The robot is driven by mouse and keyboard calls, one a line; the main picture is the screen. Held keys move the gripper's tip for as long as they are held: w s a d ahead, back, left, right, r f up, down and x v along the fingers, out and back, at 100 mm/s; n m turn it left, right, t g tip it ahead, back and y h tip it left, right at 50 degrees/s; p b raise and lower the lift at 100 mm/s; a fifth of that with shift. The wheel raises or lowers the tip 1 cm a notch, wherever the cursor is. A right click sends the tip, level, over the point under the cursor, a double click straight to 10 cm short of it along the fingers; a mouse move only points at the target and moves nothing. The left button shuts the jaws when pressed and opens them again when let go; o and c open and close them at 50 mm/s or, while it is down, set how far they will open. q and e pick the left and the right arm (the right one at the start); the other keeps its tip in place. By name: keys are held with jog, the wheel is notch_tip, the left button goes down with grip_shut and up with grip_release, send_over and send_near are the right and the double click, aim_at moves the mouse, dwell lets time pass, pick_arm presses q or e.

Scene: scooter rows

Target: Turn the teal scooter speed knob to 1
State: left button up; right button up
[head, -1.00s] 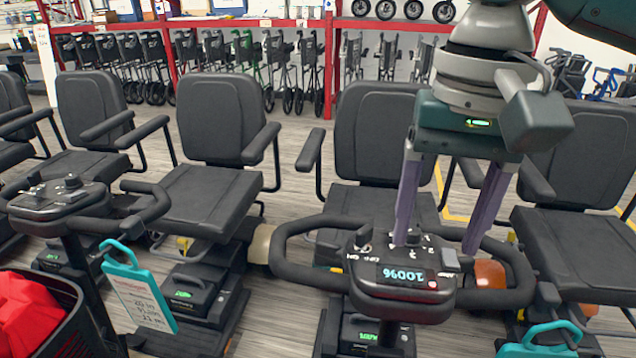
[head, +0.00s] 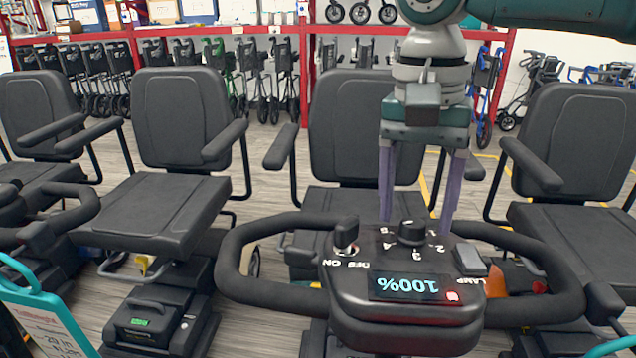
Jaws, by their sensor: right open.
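The scooter console (head: 405,318) in front centre is black, with a screen reading 100% upside down to me. No teal body shows on this scooter. Its black speed knob (head: 412,233) stands among white numbers 1 to 5; which number it points to is too small to tell. My right gripper (head: 416,222) is open, pointing down, with its two purple fingers on either side of the knob in the picture. They seem slightly behind or above it; contact cannot be told. My left gripper is not in view.
An ON/OFF key switch (head: 346,236) and a grey lamp button (head: 470,260) flank the knob. Black handlebars (head: 238,262) loop out both sides. Black seats (head: 352,130) stand behind. Red shelving with folded walkers lines the back.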

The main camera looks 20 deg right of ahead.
jog(key=shift+f, duration=0.6)
jog(key=shift+c, duration=0.2)
grip_shut()
jog(key=shift+r, duration=0.1)
